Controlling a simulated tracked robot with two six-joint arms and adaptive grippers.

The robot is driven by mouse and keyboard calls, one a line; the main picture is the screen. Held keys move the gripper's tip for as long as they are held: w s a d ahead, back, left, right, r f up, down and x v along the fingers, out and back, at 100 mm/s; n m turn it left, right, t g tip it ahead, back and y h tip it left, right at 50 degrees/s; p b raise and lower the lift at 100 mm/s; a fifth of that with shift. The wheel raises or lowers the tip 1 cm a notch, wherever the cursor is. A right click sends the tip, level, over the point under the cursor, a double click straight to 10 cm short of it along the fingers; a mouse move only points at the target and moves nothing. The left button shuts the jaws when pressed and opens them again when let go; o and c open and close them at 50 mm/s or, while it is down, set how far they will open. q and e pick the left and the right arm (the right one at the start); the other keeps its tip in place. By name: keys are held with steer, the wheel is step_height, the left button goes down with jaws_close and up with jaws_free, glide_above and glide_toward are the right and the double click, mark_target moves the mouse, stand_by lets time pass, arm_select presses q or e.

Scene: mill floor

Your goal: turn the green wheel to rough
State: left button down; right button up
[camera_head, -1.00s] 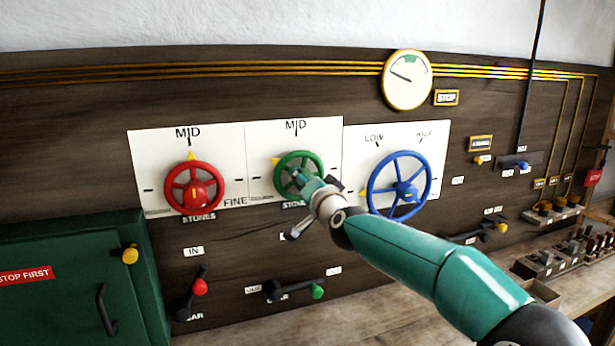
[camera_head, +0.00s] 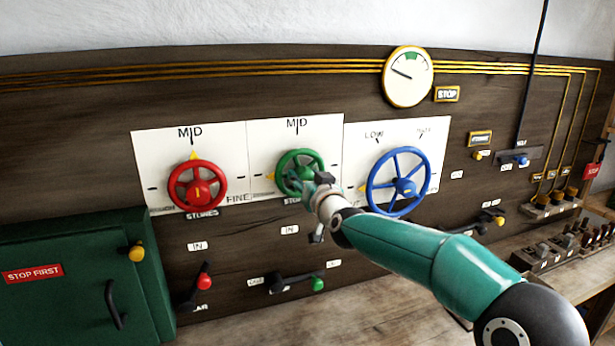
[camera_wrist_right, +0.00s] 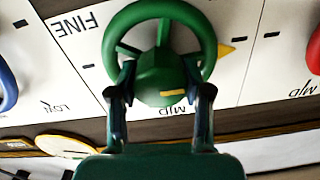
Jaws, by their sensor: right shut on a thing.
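The green wheel (camera_head: 300,152) is on a white dial plate marked MID at its top, in the middle of the panel. In the right wrist view, which is upside down, its green hub (camera_wrist_right: 160,85) stands between my fingers. My right gripper (camera_head: 306,184) is shut on this hub and hides the wheel's lower right part. The wheel's yellow pointer (camera_head: 270,177) points left in the head view; it also shows in the wrist view (camera_wrist_right: 226,48). My left gripper is out of view.
A red wheel (camera_head: 197,187) is close on the left and a blue wheel (camera_head: 398,183) close on the right. Levers with red (camera_head: 204,281) and green (camera_head: 318,284) knobs are below. A green cabinet (camera_head: 70,318) stands at the lower left.

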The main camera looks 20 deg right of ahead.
steer(key=shift+a+f, duration=0.1)
steer(key=shift+f, duration=0.45)
steer(key=o, duration=1)
steer(key=shift+o, duration=0.8)
steer(key=shift+r, duration=0.25)
steer(key=shift+r, duration=0.1)
steer(key=s, duration=1.2)
steer(key=shift+d, duration=0.4)
